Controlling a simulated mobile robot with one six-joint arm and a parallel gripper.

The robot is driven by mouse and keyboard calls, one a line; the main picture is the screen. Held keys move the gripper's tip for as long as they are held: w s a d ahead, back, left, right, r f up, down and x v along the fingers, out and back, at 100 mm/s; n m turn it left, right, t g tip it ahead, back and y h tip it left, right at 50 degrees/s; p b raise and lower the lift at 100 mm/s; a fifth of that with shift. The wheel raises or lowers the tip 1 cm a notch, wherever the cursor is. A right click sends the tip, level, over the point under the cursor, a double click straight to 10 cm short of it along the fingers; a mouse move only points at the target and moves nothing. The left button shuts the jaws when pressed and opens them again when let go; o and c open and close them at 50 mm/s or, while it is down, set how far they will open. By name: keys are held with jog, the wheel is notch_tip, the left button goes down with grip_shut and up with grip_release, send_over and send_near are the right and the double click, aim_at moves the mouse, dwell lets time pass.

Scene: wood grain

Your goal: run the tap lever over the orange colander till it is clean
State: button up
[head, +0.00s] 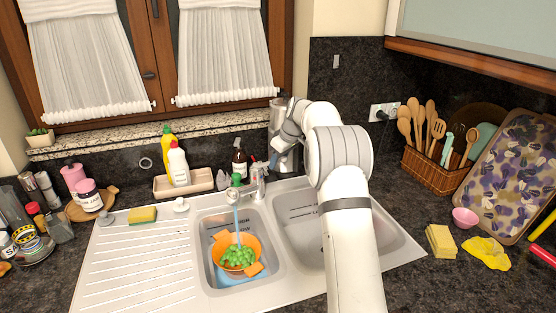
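The orange colander (257,250) sits in the left basin of the sink, filled with green round pieces. A bluish stream of water (238,222) falls from the tap (259,182) into it. The tap stands behind the basins, and its lever is too small to make out clearly. My arm rises in front of the right basin and bends over towards the tap. My gripper (275,160) is small and dark behind the tap area, partly hidden by my arm. Whether it touches the lever or is open or shut does not show.
The right basin (296,205) looks empty. A yellow sponge (142,215) lies on the drainboard (140,258). Bottles stand in a tray (200,182) behind the sink. A utensil basket (433,172), a pink bowl (465,218) and a yellow cloth (487,253) are on the right counter.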

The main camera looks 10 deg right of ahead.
jog(key=shift+w+a+f, duration=0.15)
jog(key=shift+f, duration=0.3)
jog(key=shift+c, duration=0.2)
grip_shut()
